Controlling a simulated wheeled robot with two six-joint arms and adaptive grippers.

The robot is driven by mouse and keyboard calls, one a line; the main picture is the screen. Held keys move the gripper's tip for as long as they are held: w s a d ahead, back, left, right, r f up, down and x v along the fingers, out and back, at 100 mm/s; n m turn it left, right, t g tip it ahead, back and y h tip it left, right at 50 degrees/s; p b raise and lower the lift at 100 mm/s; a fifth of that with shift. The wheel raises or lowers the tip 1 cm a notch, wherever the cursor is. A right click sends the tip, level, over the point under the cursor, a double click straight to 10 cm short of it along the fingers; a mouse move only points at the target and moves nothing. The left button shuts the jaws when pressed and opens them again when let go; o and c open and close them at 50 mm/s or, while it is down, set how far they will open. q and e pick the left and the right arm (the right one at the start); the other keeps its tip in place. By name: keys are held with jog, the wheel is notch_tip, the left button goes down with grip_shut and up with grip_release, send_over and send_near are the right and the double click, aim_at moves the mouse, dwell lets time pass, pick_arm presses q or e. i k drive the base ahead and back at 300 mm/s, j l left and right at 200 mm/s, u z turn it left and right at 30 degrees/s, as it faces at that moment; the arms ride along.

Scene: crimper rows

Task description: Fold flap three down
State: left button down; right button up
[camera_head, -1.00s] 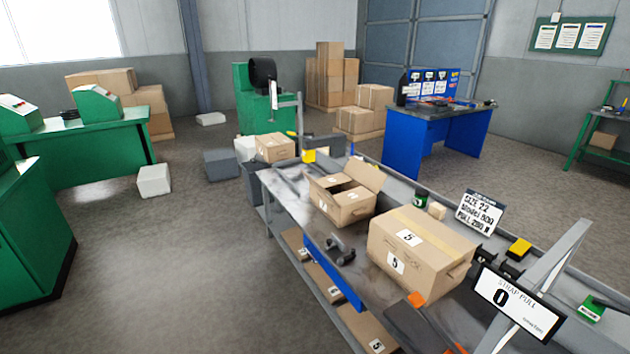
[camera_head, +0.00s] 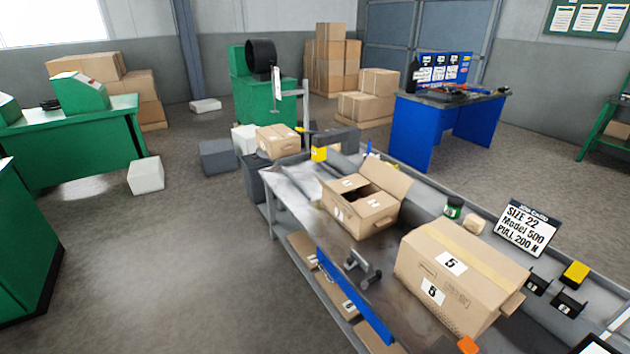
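An open cardboard box (camera_head: 358,222) stands upright on the metal bench, left of a larger box. One of its flaps (camera_head: 388,180) stands raised and tilted outward on the far right side. Other flaps lie lower around a dark opening on top. The numbers on its small white labels are too small to read surely, so I cannot tell which flap is three. The larger box (camera_head: 455,290), marked 5, is closed with tape along its top. Neither of my grippers is in view.
The bench (camera_head: 295,190) also bears a grey metal tool (camera_head: 362,268), a green jar (camera_head: 453,208) and a sign (camera_head: 527,228) reading size 22, model 500, pull 200 N. A blue rail (camera_head: 340,285) runs along its front. Open floor (camera_head: 180,260) lies to the left.

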aim_at(337, 196)
jog(key=i+j+z, duration=0.15)
jog(key=z, duration=0.35)
jog(key=i+j+z, duration=0.25)
jog(key=z, duration=0.2)
